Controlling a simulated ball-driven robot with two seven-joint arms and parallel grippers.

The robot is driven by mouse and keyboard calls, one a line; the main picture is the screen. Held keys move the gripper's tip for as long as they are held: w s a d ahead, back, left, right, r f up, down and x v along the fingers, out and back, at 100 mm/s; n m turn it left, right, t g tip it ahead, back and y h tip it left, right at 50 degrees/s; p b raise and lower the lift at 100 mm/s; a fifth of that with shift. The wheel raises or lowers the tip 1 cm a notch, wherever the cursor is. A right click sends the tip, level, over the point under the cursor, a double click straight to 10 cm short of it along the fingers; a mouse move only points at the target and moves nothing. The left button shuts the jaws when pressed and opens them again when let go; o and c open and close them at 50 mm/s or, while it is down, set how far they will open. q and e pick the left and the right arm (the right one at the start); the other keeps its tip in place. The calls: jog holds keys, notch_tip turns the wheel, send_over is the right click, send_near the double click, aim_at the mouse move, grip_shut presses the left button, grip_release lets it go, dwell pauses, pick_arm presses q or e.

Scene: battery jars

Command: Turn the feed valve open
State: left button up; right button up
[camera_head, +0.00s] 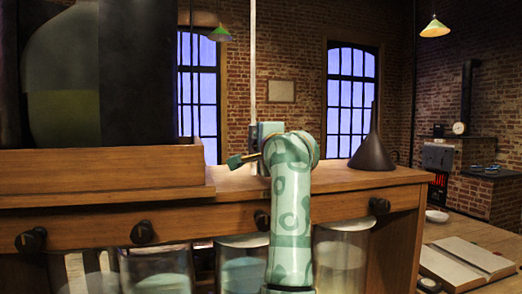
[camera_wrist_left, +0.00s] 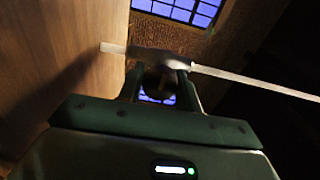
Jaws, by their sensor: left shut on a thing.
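The feed valve shows in the left wrist view as a dark body (camera_wrist_left: 160,57) on a pale, straight pipe (camera_wrist_left: 255,81). A short, wider pale end (camera_wrist_left: 112,48) lies on its other side, by the wooden surface. My left gripper (camera_wrist_left: 160,78) has its two fingers around the dark part of the valve and is shut on it. In the head view the pale pipe (camera_head: 252,60) comes down upright to my left gripper (camera_head: 262,133), above the wooden shelf top. My right gripper is out of view.
The wooden shelf (camera_head: 335,183) has dark knobs on its front and glass jars (camera_head: 343,255) below. A large green bottle (camera_head: 62,80) stands in a wooden crate (camera_head: 100,165) at left. A dark funnel (camera_head: 372,150) stands right of my arm. An open book (camera_head: 465,262) lies at right.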

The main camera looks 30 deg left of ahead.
pick_arm(q)
jog(key=shift+f, duration=0.15)
jog(key=o, duration=1)
jog(key=v, duration=1.6)
jog(key=shift+s+d+p, duration=0.1)
jog(key=shift+s+p, duration=0.05)
jog(key=shift+p, duration=0.2)
